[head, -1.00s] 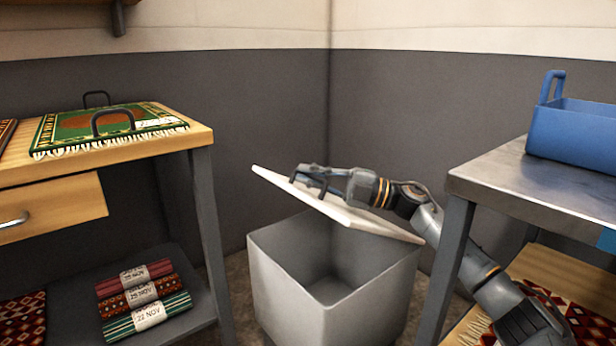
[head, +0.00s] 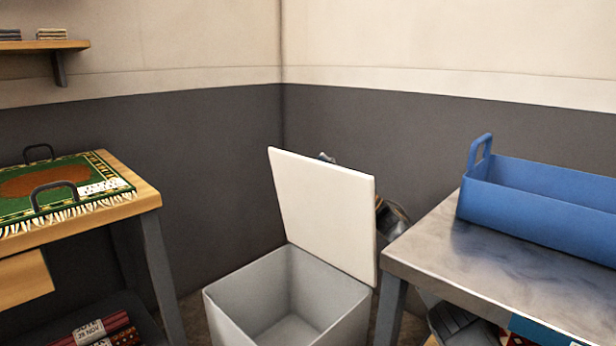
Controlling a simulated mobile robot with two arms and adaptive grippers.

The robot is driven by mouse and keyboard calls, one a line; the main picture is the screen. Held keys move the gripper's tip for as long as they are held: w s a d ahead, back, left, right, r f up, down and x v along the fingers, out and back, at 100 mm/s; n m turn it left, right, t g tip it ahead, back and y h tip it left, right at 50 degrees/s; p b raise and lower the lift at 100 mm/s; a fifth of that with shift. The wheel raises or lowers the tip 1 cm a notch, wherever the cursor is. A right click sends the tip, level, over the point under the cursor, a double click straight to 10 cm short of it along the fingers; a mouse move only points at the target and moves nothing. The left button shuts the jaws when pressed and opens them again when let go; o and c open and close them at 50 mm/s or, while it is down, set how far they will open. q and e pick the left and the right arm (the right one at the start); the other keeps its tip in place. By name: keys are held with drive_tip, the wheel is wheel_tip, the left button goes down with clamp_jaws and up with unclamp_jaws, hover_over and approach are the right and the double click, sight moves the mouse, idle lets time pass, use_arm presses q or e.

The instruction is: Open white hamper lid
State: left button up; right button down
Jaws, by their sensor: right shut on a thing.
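The white hamper (head: 235,305) stands on the floor between the two tables, and its empty inside shows. Its lid (head: 325,215) is raised steeply, close to upright, along the hamper's far right side. My right gripper (head: 327,157) is behind the lid, shut on it. Only a small bit shows above the lid's top edge, and part of my arm shows past its right edge. The lid hides the fingers and the spot they hold. My left gripper is not in view.
A wooden table (head: 150,190) with a green rug (head: 60,190) stands left. A metal table (head: 500,275) with a blue caddy (head: 540,205) stands right, close to the lid and my arm. Grey walls meet behind the hamper. A wooden shelf (head: 40,46) hangs upper left.

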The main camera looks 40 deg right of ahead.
drive_tip(key=d+m+t+h+b, duration=0.2)
drive_tip(key=d+m+h, duration=0.1)
drive_tip(key=d+m, duration=0.2)
drive_tip(key=shift+w+d+f+t+h, duration=0.2)
drive_tip(key=shift+d+f+t+h, duration=0.15)
drive_tip(key=shift+d, duration=0.25)
drive_tip(key=shift+r, duration=0.1)
drive_tip(key=c, duration=1.7)
unclamp_jaws()
drive_tip(key=v, duration=1.2)
